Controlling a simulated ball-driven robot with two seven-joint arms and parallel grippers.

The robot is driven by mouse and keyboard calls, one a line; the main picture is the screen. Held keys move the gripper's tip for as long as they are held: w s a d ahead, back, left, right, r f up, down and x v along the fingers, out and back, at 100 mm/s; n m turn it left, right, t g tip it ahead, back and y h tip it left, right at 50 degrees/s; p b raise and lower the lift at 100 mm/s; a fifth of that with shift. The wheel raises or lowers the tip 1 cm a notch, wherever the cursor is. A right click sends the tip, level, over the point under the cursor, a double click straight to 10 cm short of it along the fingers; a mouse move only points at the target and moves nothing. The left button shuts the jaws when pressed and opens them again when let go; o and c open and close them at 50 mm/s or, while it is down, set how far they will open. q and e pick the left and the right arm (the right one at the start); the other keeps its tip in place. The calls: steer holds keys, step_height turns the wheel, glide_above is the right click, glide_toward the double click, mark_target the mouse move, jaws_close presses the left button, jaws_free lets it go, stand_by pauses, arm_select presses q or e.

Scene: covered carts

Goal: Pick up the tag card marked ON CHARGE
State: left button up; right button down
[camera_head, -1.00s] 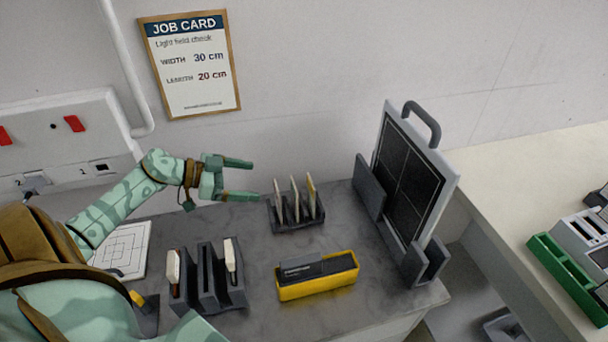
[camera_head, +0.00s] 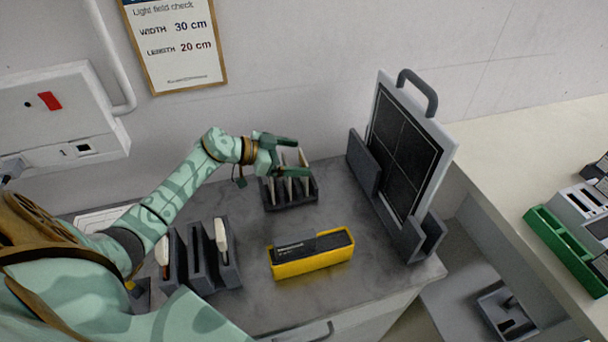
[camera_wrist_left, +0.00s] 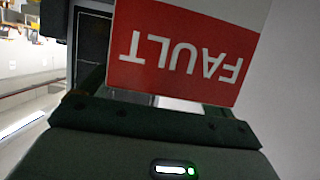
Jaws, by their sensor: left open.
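A small dark rack (camera_head: 292,203) holds a few upright tag cards (camera_head: 304,157) on the grey bench top, near the wall. The head view shows the cards nearly edge-on, and I cannot read their marks there. My left gripper (camera_head: 301,158) is open, its fingers pointing right, over the rack and level with the card tops; it partly hides the cards. In the left wrist view a red and white card marked FAULT (camera_wrist_left: 188,52) appears upside down, close in front of the gripper. No ON CHARGE mark is legible. My right gripper is not in view.
A yellow case (camera_head: 312,262) stands in front of the rack. A grey holder (camera_head: 201,262) with white-topped items is at left. A dark panel with a handle (camera_head: 405,150) stands upright at right. The job card (camera_head: 178,45) hangs on the wall.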

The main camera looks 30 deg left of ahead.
arm_select(q)
steer(key=shift+x, duration=0.8)
steer(key=shift+s+a, duration=0.1)
steer(key=c, duration=1.3)
